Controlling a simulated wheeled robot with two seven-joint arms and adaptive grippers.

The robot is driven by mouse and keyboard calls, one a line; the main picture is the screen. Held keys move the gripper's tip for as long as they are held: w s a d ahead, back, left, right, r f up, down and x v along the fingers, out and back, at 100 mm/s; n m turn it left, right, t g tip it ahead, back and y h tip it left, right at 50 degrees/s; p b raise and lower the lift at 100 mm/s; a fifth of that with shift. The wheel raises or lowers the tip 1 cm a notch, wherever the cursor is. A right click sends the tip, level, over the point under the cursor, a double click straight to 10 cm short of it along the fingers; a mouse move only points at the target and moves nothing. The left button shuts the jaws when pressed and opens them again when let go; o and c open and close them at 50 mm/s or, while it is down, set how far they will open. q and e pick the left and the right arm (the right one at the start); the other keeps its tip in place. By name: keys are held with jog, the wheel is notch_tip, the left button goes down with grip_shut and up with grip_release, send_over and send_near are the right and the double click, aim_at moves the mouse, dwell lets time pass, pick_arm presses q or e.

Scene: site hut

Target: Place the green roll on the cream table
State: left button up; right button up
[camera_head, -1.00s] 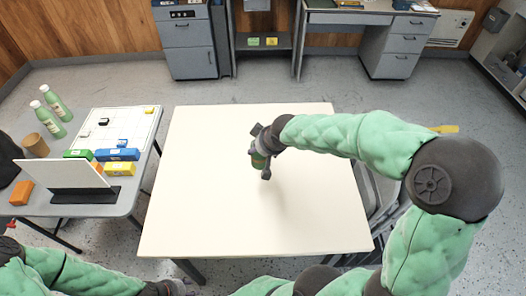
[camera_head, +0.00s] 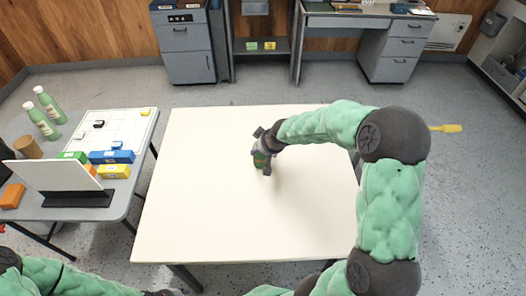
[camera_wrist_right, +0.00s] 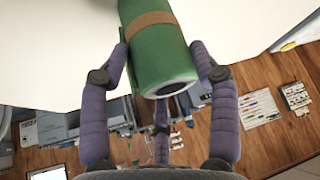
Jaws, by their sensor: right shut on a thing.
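The green roll (camera_head: 260,160) shows only in part in the head view, over the far middle of the cream table (camera_head: 200,210). In the right wrist view the green roll (camera_wrist_right: 160,50) has a brown band and a pale, hollow end. My right gripper (camera_head: 264,163) is shut on it, with one purple finger on each side in the right wrist view (camera_wrist_right: 162,58). I cannot tell whether the roll touches the tabletop. My left arm runs along the bottom left edge of the head view; its gripper is out of sight.
The cream table is otherwise bare. A grey table (camera_head: 119,203) at the left carries green bottles (camera_head: 45,115), a brown cup (camera_head: 27,146), coloured boxes (camera_head: 112,157), a whiteboard (camera_head: 135,125) and a tilted screen (camera_head: 58,175). Grey cabinets (camera_head: 188,48) and a desk line the back wall.

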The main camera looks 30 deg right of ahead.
jog(key=o, duration=1.2)
jog(key=shift+f, duration=0.1)
jog(key=shift+o, duration=0.2)
jog(key=p+v, duration=0.5)
jog(key=v, duration=0.7)
